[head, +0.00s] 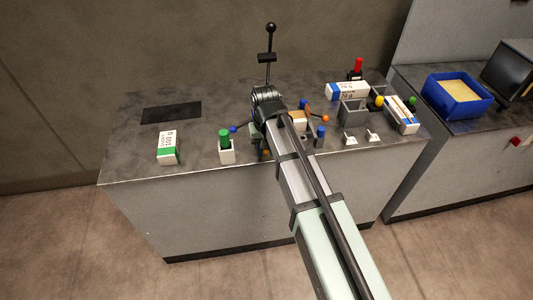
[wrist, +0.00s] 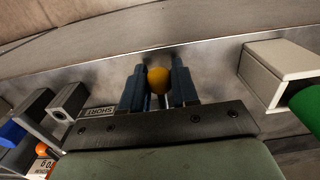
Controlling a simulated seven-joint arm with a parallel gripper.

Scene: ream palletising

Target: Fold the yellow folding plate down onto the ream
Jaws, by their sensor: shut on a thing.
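In the wrist view my gripper (wrist: 158,85) has its two dark blue fingers on either side of a round yellow knob (wrist: 158,78), shut on it. The yellow plate that would carry the knob cannot be made out; the gripper body covers the space below. A pale ream (head: 298,119) shows partly beside my arm in the head view. Its printed end shows at the lower left of the wrist view (wrist: 42,168), beside an orange knob (wrist: 42,149). In the head view my arm hides my fingers and most of the folding station.
A white holder with a green cylinder (head: 224,141) stands left of the station. A green-banded ream (head: 168,148) lies farther left, near a dark mat (head: 171,112). A blue cylinder (head: 320,131), grey blocks (head: 352,113) and reams (head: 346,91) crowd the right. A tall lever (head: 268,57) rises behind.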

